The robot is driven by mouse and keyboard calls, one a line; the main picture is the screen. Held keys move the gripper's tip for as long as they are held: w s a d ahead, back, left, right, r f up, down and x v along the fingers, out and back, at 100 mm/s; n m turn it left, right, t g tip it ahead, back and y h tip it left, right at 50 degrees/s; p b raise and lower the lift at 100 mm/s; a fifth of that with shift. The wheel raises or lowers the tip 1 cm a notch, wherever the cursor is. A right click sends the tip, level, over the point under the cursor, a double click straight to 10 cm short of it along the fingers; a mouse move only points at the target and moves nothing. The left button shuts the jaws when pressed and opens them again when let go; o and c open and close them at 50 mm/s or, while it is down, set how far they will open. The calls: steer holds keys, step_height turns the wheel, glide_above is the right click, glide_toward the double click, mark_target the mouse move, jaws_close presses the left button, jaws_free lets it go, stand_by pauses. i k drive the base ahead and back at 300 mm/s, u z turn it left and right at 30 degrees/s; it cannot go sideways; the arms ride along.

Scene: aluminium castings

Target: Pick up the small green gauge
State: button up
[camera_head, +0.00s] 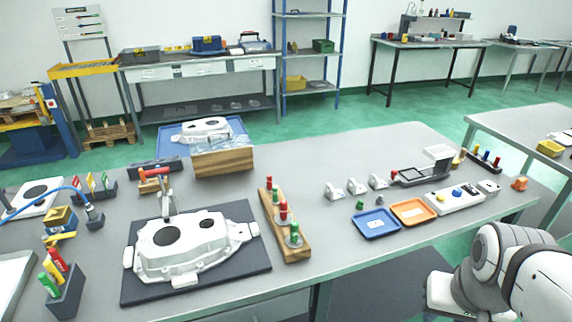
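A wooden rack (273,216) near the middle of the table holds several upright gauges with red and green parts. One green part shows at its far end (271,195), and a green gauge (295,229) stands at its near end, above a grey metal ring or disc. Which green gauge is the smaller is hard to tell at this size. A small green piece (360,205) also lies loose on the table to the right, beside the blue tray. Parts of my white arm show at the lower right; my gripper's fingertips are not in view.
A large aluminium casting (188,247) lies on a dark mat (245,273) left of the rack. A blue tray (376,223), an orange tray (413,211) and several small castings (357,187) stand on the right. The table (340,250) right of the rack's near end is bare.

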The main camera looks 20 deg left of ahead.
mark_target(275, 200)
steer(key=u, duration=0.65)
steer(key=i, duration=0.9)
steer(key=u, duration=0.5)
steer(key=k, duration=0.9)
steer(key=u, duration=0.15)
steer(key=i, duration=0.9)
steer(key=z, duration=0.05)
